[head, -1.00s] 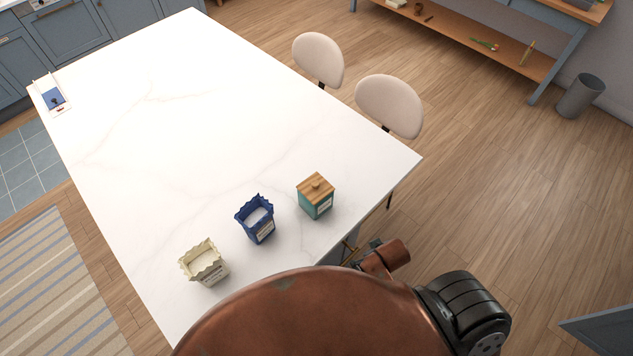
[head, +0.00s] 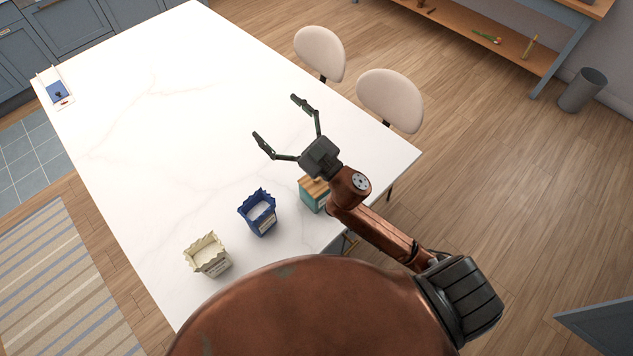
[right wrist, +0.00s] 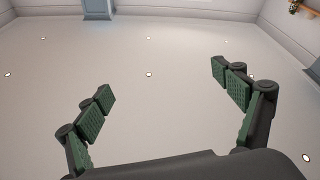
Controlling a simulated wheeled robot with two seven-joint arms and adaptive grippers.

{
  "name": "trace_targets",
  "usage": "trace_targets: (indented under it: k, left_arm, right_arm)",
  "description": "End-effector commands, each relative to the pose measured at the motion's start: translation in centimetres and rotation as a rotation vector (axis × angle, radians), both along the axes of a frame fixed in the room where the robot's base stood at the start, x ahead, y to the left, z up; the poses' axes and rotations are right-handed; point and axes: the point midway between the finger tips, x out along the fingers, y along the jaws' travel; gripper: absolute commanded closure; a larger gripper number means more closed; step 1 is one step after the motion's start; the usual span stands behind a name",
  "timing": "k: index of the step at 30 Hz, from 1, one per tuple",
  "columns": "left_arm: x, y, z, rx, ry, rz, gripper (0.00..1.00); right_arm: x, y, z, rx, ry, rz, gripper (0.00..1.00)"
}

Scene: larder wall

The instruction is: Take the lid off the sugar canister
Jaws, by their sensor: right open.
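The sugar canister (head: 311,202) is a teal square box near the table's right edge. Its wooden lid (head: 309,187) is on top; my right arm hides part of the lid, including its knob. My right gripper (head: 275,117) is open and empty, with its fingers spread wide, above the table and beyond the canister in the head view. In the right wrist view, the open fingers (right wrist: 162,80) frame what looks like the ceiling, so the gripper points upward. My left gripper is not in view.
A blue open bag (head: 258,212) with white contents and a cream open bag (head: 208,256) stand left of the canister on the white table (head: 170,130). A small tray (head: 56,89) lies at the far left. Two chairs (head: 390,98) stand along the right edge. The table's middle is clear.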

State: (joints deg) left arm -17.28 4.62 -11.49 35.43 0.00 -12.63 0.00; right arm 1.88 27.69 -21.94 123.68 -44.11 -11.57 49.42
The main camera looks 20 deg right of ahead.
Motion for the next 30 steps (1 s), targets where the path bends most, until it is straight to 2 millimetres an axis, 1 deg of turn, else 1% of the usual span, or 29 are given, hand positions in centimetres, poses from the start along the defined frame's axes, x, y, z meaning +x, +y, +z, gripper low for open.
trace_targets:
  k: [1, 2, 3, 5, 6, 8, 9, 11, 12, 14, 15, 16, 17, 18, 19, 20, 21, 23, 24, 27, 30]
  left_arm:
    - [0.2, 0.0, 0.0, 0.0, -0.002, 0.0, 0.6]
    - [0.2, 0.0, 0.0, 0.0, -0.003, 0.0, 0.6]
    - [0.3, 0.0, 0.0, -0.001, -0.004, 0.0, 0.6]
    - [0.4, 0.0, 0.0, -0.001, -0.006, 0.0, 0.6]
    - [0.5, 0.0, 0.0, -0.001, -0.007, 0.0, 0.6]
    - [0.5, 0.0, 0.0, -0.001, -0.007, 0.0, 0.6]
    - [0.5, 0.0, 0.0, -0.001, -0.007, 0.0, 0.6]
    - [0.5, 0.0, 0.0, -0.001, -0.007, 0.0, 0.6]
    - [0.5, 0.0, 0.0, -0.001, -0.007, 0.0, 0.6]
    - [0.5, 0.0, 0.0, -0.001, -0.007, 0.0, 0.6]
    - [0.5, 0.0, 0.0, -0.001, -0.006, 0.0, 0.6]
    - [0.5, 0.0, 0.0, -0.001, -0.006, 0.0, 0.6]
    - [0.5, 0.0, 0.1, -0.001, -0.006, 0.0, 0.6]
    - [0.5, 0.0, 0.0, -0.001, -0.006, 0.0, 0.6]
    - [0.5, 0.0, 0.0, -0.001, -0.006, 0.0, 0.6]
    - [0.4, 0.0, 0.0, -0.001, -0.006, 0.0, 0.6]
    - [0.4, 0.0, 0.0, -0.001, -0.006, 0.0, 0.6]
    - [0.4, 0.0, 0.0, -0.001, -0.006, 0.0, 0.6]
    - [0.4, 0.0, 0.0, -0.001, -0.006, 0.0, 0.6]
    - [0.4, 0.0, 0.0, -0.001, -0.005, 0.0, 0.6]
    - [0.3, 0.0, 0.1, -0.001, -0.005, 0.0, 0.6]
  right_arm:
    - [-0.7, 3.6, 1.7, -0.054, -0.071, 0.12, 0.12]
    - [-1.4, 5.8, 2.3, -0.085, -0.106, 0.197, 0.12]
    - [-2.5, 8.6, 2.6, -0.135, -0.14, 0.302, 0.12]
    - [-4.4, 12.4, 2.2, -0.224, -0.172, 0.457, 0.12]
    - [-5.6, 14.4, 1.3, -0.291, -0.177, 0.557, 0.12]
    - [-7.4, 16.9, -0.9, -0.406, -0.162, 0.699, 0.12]
    - [-8.4, 18.0, -2.8, -0.491, -0.136, 0.784, 0.12]
    - [-9.5, 18.6, -6.0, -0.626, -0.073, 0.899, 0.12]
    - [-10.0, 18.4, -8.4, -0.724, -0.015, 0.961, 0.12]
    - [-10.2, 17.1, -12.0, -0.873, 0.094, 1.031, 0.12]
    - [-10.0, 15.5, -14.3, -0.974, 0.182, 1.059, 0.12]
    - [-9.8, 14.0, -15.9, -1.048, 0.254, 1.072, 0.12]
    - [-9.4, 12.3, -17.3, -1.12, 0.328, 1.075, 0.12]
    - [-8.8, 9.9, -18.8, -1.209, 0.431, 1.066, 0.12]
    - [-8.3, 8.0, -19.7, -1.27, 0.506, 1.052, 0.12]
    - [-7.8, 6.0, -20.4, -1.326, 0.583, 1.029, 0.12]
    - [-7.2, 3.4, -21.0, -1.391, 0.681, 0.994, 0.12]
    - [-6.3, -0.2, -21.4, -1.467, 0.811, 0.932, 0.12]
    - [-5.9, -2.3, -21.4, -1.507, 0.886, 0.89, 0.12]
    - [-5.2, -6.1, -21.0, -1.569, 1.025, 0.8, 0.12]
    - [-5.0, -8.0, -20.9, -1.596, 1.097, 0.752, 0.12]
